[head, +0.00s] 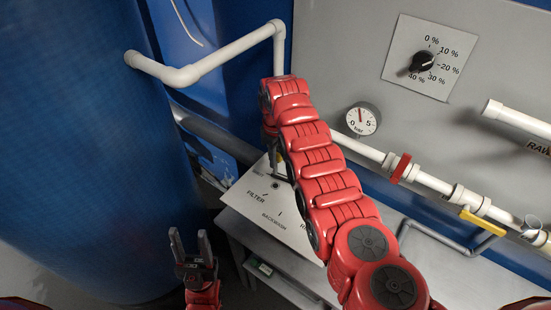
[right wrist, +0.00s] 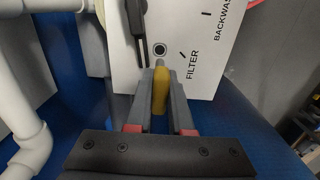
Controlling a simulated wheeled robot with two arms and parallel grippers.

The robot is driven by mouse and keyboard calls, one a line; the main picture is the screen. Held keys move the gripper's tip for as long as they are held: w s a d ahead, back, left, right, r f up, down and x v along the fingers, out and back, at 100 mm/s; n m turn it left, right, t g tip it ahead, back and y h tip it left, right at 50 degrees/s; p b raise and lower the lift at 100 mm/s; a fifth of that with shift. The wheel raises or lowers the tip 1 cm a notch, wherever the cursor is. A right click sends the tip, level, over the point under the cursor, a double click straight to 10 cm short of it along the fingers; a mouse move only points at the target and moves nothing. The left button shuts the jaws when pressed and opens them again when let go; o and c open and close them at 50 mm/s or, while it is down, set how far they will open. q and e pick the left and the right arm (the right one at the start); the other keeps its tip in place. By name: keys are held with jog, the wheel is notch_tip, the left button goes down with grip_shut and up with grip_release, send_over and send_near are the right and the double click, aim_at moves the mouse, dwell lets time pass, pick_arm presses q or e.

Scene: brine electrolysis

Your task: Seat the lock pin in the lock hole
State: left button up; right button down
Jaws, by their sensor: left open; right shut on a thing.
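In the right wrist view my right gripper (right wrist: 160,92) is shut on the lock pin (right wrist: 160,88), which has a yellow grip and a short grey tip. The tip points at the lock hole (right wrist: 160,50), a dark round hole with a ring on the white panel. The tip appears just short of the hole in the picture; the exact gap cannot be told. A dark lever (right wrist: 139,32) lies just left of the hole. My left gripper (head: 189,236) is open and empty, low and left of the panel.
The white panel (head: 295,232), marked FILTER and BACKWASH, sits above a grey bench (head: 237,228). A large blue tank (head: 80,150) fills the left. White pipes (head: 230,50), a pressure gauge (head: 361,119) and a dial (head: 422,62) are behind and right.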

aim_at(275, 173)
jog(key=shift+f+b, duration=1.7)
jog(key=shift+f, duration=1.1)
jog(key=shift+b, duration=0.6)
jog(key=shift+f+b, duration=0.5)
jog(key=shift+f, duration=0.1)
jog(key=shift+f+b, duration=0.6)
jog(key=shift+b, duration=0.1)
dwell(0.6)
dwell(0.5)
jog(key=shift+f+b, duration=0.6)
jog(key=shift+b, duration=0.15)
dwell(0.7)
